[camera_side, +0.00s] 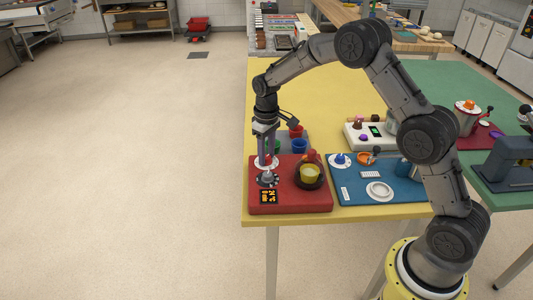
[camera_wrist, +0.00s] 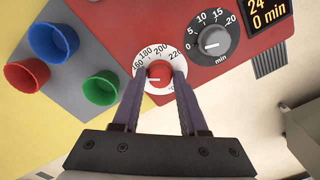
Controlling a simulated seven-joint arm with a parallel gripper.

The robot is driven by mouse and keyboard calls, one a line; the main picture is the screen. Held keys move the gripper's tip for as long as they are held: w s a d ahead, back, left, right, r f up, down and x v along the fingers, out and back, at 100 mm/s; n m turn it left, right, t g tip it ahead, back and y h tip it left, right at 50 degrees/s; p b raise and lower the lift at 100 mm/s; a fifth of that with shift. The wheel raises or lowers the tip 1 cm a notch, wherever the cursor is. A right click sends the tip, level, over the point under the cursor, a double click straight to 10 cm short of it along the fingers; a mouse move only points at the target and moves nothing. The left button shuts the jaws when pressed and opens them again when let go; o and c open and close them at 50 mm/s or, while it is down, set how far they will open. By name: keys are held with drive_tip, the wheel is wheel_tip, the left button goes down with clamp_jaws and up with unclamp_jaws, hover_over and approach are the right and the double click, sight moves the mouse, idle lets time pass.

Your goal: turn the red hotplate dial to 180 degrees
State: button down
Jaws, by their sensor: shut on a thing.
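The red hotplate (camera_side: 290,206) lies at the near left corner of the yellow table. Its red dial (camera_wrist: 159,72) sits on a white scale plate (camera_wrist: 144,64) printed 160, 180, 200, 220. My gripper (camera_wrist: 164,74) points down with one finger on each side of the red dial, shut on it. In the side view my gripper (camera_side: 266,160) stands over the dial's plate and partly hides it. A white mark on the dial points left, on the 160 side of the scale; its exact reading is unclear. Part of the scale is hidden by the fingers.
A grey minute dial (camera_wrist: 213,43) and a display (camera_wrist: 267,12) showing "24" and "0 min" are beside it. A dark pan with yellow contents (camera_side: 310,173) sits on the hotplate. Red (camera_wrist: 27,77), blue (camera_wrist: 53,41) and green (camera_wrist: 101,88) cups stand close by. A blue board (camera_side: 400,195) lies right.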

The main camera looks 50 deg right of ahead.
sight(267, 156)
drive_tip(key=m, duration=0.5)
drive_tip(key=shift+r+m, duration=0.1)
drive_tip(key=shift+m, duration=0.2)
drive_tip(key=m, duration=0.4)
drive_tip(key=shift+m, duration=0.7)
drive_tip(key=shift+c, duration=2.2)
unclamp_jaws()
wheel_tip(267, 156, up, 14)
